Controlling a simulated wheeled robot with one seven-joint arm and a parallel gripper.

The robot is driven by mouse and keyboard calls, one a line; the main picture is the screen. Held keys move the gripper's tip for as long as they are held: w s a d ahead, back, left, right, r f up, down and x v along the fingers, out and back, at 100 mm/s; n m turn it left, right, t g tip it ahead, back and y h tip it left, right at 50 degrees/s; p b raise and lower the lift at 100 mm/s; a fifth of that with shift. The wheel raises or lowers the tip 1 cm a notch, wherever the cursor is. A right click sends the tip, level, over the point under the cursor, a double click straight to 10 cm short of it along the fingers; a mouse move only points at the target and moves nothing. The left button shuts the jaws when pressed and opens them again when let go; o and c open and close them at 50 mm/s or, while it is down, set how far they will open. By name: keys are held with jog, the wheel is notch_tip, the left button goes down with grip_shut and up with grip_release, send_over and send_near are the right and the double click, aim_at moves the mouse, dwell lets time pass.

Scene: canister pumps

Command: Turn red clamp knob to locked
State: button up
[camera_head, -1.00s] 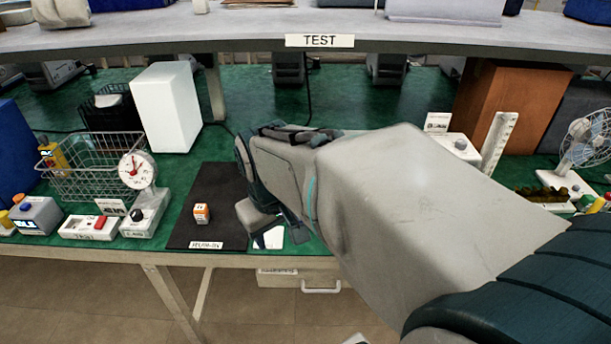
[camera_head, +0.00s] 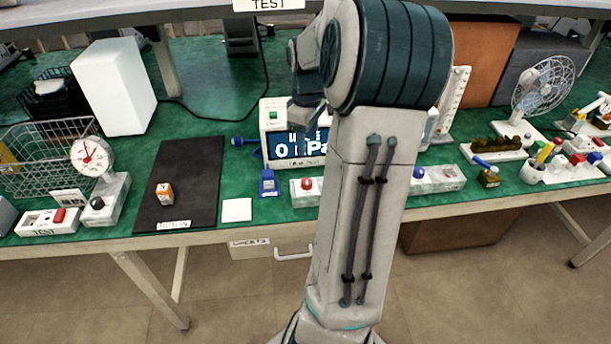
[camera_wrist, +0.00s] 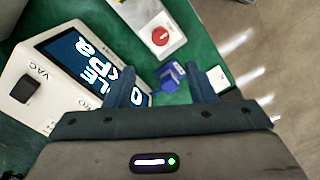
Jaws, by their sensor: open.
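A round red knob (camera_head: 307,183) sits on a small white box (camera_head: 331,193) near the bench's front edge, partly covered by my arm. In the wrist view the red knob (camera_wrist: 160,36) shows a pale mark on top, above my gripper's fingers; whether it is at locked cannot be read. My gripper (camera_wrist: 165,88) is open, its two fingers apart and empty. A small blue object (camera_wrist: 170,76) shows between the fingertips, seemingly below them; it also stands on the bench in the head view (camera_head: 268,183). My gripper is apart from the red knob.
A white gauge box with a blue kPa display (camera_head: 290,148) stands behind the knob, partly behind my arm. A white card (camera_head: 237,210) and a black mat (camera_head: 185,185) with an orange-and-white box (camera_head: 165,194) lie to the left. A fan (camera_head: 543,85) stands at right.

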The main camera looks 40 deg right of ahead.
aim_at(307, 181)
notch_tip(307, 181, down, 13)
jog(key=shift+f+b, duration=0.1)
jog(key=shift+b, duration=0.3)
jog(key=c, duration=1)
